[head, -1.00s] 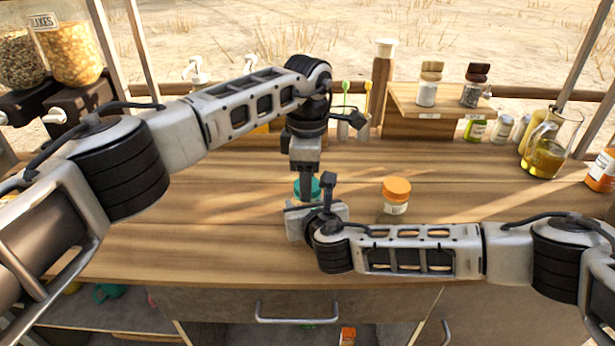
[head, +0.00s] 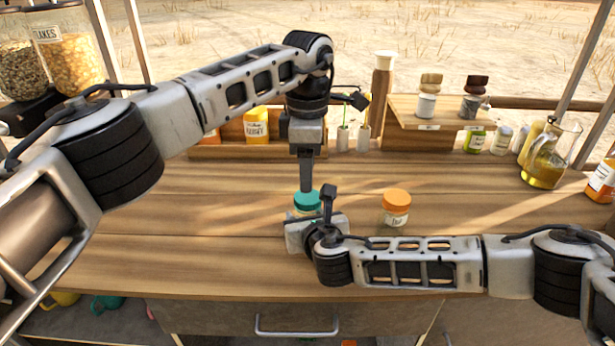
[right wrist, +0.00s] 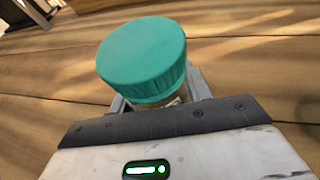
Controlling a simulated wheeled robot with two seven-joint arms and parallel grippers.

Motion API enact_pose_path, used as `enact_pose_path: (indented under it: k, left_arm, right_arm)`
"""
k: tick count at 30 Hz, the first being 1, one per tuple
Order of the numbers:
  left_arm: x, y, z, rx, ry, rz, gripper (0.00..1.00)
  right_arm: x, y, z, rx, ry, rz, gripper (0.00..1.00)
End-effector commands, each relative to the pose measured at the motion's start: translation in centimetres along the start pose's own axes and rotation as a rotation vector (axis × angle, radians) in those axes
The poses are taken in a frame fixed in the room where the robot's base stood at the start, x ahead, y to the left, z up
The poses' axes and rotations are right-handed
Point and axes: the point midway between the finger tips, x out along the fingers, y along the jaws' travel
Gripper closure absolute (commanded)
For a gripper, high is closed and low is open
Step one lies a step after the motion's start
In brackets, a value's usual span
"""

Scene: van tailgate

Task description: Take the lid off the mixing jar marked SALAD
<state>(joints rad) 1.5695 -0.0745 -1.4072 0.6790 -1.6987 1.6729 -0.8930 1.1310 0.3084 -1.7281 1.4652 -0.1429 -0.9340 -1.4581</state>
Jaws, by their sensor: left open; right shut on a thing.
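A jar with a teal lid (head: 307,201) stands on the wooden counter, mostly hidden behind my right gripper in the head view. Its label cannot be read. The lid (right wrist: 142,58) sits on top of the jar in the right wrist view; whether it is loose I cannot tell. My right gripper (head: 304,222) is shut on the jar's body, below the lid. My left gripper (head: 306,187) points straight down just above the lid, open, with nothing seen between its fingers. A second jar with an orange lid (head: 396,206) stands to the right.
A raised shelf (head: 430,113) with two small jars stands at the back. A glass oil jug (head: 546,158) and several bottles are at the back right. A low rack (head: 225,151) holds a yellow container (head: 257,126). The counter between is mostly clear.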

Motion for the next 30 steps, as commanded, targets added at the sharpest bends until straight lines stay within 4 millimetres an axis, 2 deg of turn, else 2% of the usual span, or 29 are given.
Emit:
enact_pose_path:
  k: [3, 5, 21, 30]
  left_arm:
    - [-2.2, 0.1, 0.0, -0.053, -0.001, 0.004, 0.45]
    - [-2.4, 0.0, 0.0, -0.070, 0.000, 0.001, 0.45]
    - [4.7, 0.0, 0.0, -0.070, 0.000, -0.001, 0.45]
    - [5.5, 0.0, 0.0, -0.069, 0.000, 0.002, 0.45]
  right_arm:
    - [0.0, 0.0, 0.0, 0.000, 0.000, -0.001, 1.00]
    - [0.0, 0.0, 0.0, 0.000, 0.000, -0.001, 1.00]
    - [0.0, 0.0, 0.0, 0.000, 0.000, 0.000, 1.00]
    - [0.0, 0.0, 0.0, 0.000, 0.000, 0.000, 1.00]
